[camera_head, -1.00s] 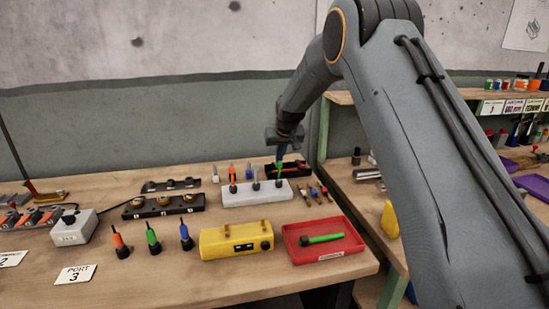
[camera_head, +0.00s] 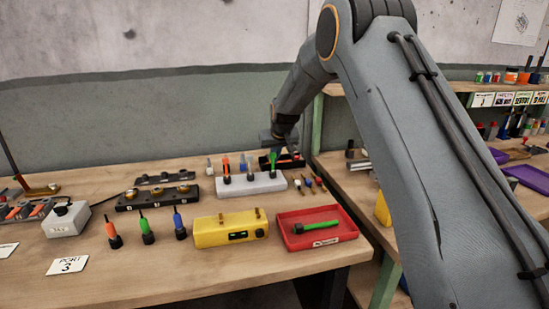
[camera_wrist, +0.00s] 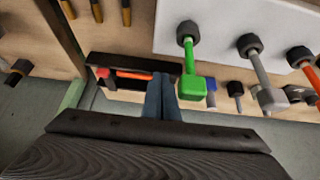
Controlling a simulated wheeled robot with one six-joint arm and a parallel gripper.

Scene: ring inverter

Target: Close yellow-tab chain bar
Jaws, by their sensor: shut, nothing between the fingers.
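My gripper (camera_wrist: 162,92) is shut and empty in the wrist view. Its blue-grey fingertips are just beside a green-handled tool (camera_wrist: 193,76) and over the edge of a black tray (camera_wrist: 110,60) holding a red and orange item. In the head view my gripper (camera_head: 275,147) is behind the white block (camera_head: 262,184), at the back right of the bench; its fingertips are hard to make out there. A black bar with brass fittings (camera_head: 157,199) lies left of the white block, and a darker bar (camera_head: 165,178) lies behind it. I cannot tell a yellow tab on either.
The white block carries upright orange, grey and green tools. A yellow box (camera_head: 215,236) and a red tray (camera_head: 346,222) with a green tool stand in front. Orange, green and blue tools stand left of the box. A grey wall (camera_head: 150,125) is behind the bench.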

